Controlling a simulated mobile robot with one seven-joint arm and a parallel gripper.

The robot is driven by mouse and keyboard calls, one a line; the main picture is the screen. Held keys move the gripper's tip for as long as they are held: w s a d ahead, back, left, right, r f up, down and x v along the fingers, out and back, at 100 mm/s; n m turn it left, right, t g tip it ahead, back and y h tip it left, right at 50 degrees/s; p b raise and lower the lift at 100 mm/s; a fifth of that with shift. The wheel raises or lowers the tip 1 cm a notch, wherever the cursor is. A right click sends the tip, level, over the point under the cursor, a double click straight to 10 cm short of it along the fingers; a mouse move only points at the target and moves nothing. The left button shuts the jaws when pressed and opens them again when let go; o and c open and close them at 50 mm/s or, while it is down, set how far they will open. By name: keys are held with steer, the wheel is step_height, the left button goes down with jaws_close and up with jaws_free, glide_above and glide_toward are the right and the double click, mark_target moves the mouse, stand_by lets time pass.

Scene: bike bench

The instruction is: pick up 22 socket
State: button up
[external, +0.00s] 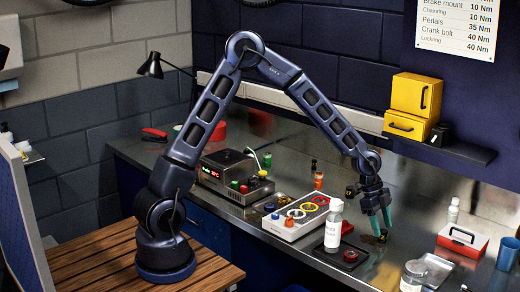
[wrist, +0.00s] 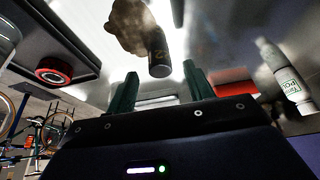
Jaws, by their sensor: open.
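The 22 socket (wrist: 158,55) is a small dark cylinder marked 22 in the wrist view. It also shows as a dark piece on the metal bench below my fingers in the external view (external: 382,238). My gripper (external: 380,222) has two green fingers pointing down at the bench, close above the socket. In the wrist view the fingers (wrist: 158,78) are spread apart with nothing held between them, and the socket appears between and just beyond their tips. A mottled brown patch (wrist: 130,25) lies beside the socket; I cannot tell what it is.
A dark tray (external: 328,258) with a red-ringed round piece and a white bottle (external: 334,228) stand left of my gripper. A red box (external: 463,240), a small bottle (external: 453,211) and a jar (external: 414,275) are to the right.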

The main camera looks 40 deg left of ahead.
mark_target(383, 231)
steer(key=shift+x, duration=1.5)
steer(key=c, duration=1.1)
